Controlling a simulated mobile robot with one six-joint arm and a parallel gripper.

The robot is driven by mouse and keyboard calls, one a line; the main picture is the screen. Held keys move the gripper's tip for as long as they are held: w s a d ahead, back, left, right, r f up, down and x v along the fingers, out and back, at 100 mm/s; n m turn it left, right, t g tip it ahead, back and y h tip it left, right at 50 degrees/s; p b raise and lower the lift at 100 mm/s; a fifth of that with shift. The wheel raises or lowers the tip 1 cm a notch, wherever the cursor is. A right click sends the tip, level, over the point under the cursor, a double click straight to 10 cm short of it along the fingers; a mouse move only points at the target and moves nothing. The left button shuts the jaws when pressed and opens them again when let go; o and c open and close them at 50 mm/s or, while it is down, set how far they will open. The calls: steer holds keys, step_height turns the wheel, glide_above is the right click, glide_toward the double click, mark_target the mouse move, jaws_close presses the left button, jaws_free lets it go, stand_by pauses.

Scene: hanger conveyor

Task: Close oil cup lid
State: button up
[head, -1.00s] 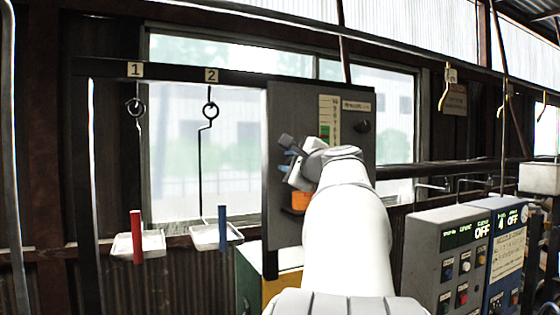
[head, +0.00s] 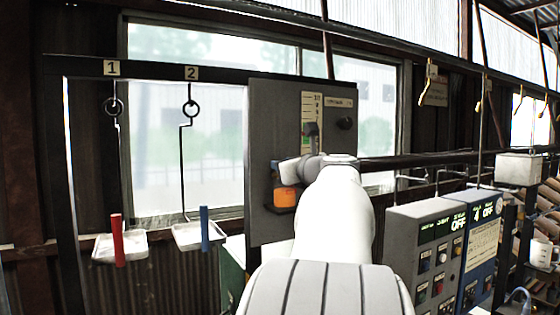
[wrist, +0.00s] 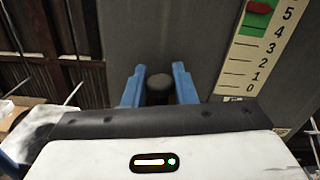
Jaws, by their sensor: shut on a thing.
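The orange oil cup (head: 288,198) sits on a dark bracket at the lower left of the grey panel in the head view. My gripper (wrist: 159,88) is up against the panel just above the cup; in the head view my wrist hides most of it and the cup's top. In the wrist view the blue fingers are shut on a dark round knob (wrist: 159,82) in front of the panel. I cannot tell whether this knob belongs to the cup's lid, or how far open the lid is.
The grey panel (head: 262,110) carries a level scale (wrist: 260,45) and a black knob (head: 345,123). Hooks 1 and 2 hang at the left with white trays (head: 133,240). Control boxes (head: 420,225) stand to the right.

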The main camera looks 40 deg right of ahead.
steer(key=shift+d+f+m, duration=0.3)
steer(key=shift+f+m, duration=0.1)
steer(key=shift+m, duration=0.6)
steer(key=shift+f, duration=0.1)
steer(key=o, duration=0.9)
steer(key=shift+s, duration=0.1)
steer(key=b+v, duration=0.2)
steer(key=v, duration=0.5)
steer(key=shift+s+a+b, duration=0.1)
steer(key=shift+s+b, duration=0.2)
steer(key=shift+s, duration=0.1)
